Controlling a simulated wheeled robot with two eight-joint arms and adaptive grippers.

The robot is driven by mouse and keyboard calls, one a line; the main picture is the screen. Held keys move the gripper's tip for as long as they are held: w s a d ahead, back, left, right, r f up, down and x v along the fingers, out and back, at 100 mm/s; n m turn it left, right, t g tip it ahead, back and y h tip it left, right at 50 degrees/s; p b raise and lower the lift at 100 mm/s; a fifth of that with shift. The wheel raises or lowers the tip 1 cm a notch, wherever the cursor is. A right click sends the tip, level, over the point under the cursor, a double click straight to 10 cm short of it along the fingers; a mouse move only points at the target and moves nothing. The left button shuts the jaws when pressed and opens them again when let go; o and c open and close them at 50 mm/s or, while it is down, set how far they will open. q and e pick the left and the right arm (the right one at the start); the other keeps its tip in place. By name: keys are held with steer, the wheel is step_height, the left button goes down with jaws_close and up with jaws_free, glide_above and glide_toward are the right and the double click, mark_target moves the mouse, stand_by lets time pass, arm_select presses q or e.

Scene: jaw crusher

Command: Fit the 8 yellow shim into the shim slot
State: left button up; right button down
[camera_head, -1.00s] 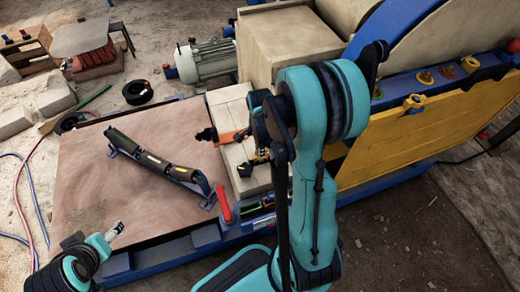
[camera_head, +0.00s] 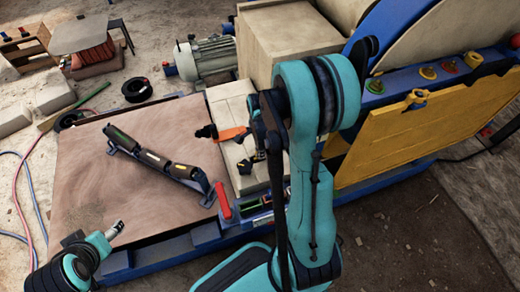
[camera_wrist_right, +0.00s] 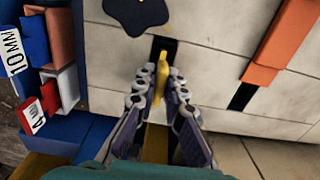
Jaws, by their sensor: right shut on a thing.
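The yellow shim (camera_wrist_right: 161,70) is between the fingertips of my right gripper (camera_wrist_right: 157,88) in the right wrist view. Its far end is at a black slot (camera_wrist_right: 164,45) in the pale block surface; I cannot tell how deep it sits. The right gripper is shut on the shim. In the head view, the right gripper (camera_head: 257,157) is over the pale block, partly hidden by my arm. My left gripper (camera_head: 117,229) is at the lower left, in front of the brown board, and its jaw state is unclear.
Labelled blocks (camera_wrist_right: 35,55), marked 10 MM and 4 MM, stand in a blue holder left of the gripper. An orange piece (camera_wrist_right: 285,38) with a black strip lies to the right. A dark star-shaped knob (camera_wrist_right: 138,14) is near the slot. A black barred object (camera_head: 155,160) lies on the board (camera_head: 90,185).

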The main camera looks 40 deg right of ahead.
steer(key=shift+f, duration=0.35)
steer(key=c, duration=1.5)
jaws_free()
step_height(320, 180, up, 12)
